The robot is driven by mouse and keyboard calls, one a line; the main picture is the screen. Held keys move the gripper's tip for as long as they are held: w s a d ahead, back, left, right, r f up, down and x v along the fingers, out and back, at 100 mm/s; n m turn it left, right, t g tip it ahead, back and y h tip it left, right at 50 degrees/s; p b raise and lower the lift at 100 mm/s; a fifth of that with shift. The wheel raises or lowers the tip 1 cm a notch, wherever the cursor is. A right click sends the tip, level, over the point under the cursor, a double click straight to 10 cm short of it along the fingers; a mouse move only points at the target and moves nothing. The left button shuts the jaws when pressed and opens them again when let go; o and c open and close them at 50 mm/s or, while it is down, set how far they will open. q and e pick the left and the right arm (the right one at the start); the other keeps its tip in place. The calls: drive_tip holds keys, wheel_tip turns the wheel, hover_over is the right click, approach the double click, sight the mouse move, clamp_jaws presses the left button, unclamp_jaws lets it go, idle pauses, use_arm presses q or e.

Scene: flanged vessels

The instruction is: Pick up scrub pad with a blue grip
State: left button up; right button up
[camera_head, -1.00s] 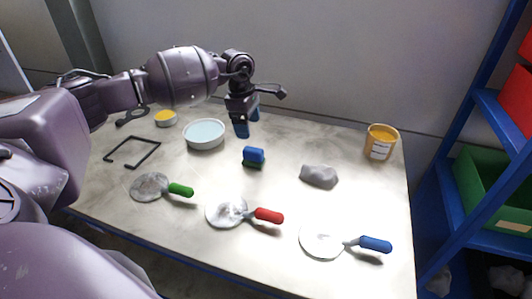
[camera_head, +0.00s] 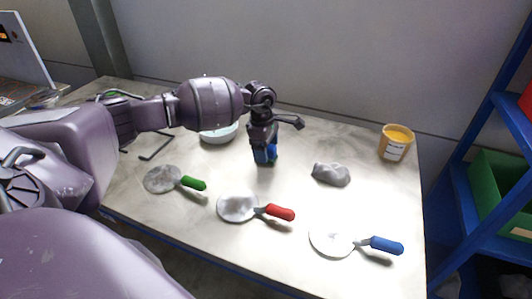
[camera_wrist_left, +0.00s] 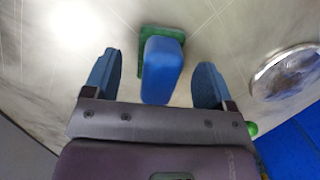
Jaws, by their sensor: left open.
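The scrub pad with a blue grip (camera_wrist_left: 162,68) shows in the left wrist view. Its blue block stands on a green pad on the table. My left gripper (camera_wrist_left: 158,68) is open, with one blue finger on each side of the blue grip and a visible gap on both sides. In the head view my left gripper (camera_head: 265,155) points down at the middle of the table. There its blue fingers and the pad run together, so the pad cannot be told apart. My right gripper is not seen.
Disc tools with a green handle (camera_head: 194,183), a red handle (camera_head: 280,212) and a blue handle (camera_head: 386,245) lie along the front. A grey lump (camera_head: 331,174) and a yellow tin (camera_head: 395,143) stand right. A pale bowl (camera_head: 219,135) is partly behind my arm.

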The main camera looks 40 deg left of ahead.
use_arm(q)
drive_tip(key=shift+f, duration=0.85)
drive_tip(key=c, duration=1)
drive_tip(key=shift+r, duration=0.15)
wheel_tip(320, 180, up, 20)
drive_tip(key=shift+f+p, duration=0.1)
drive_tip(key=shift+p, duration=0.3)
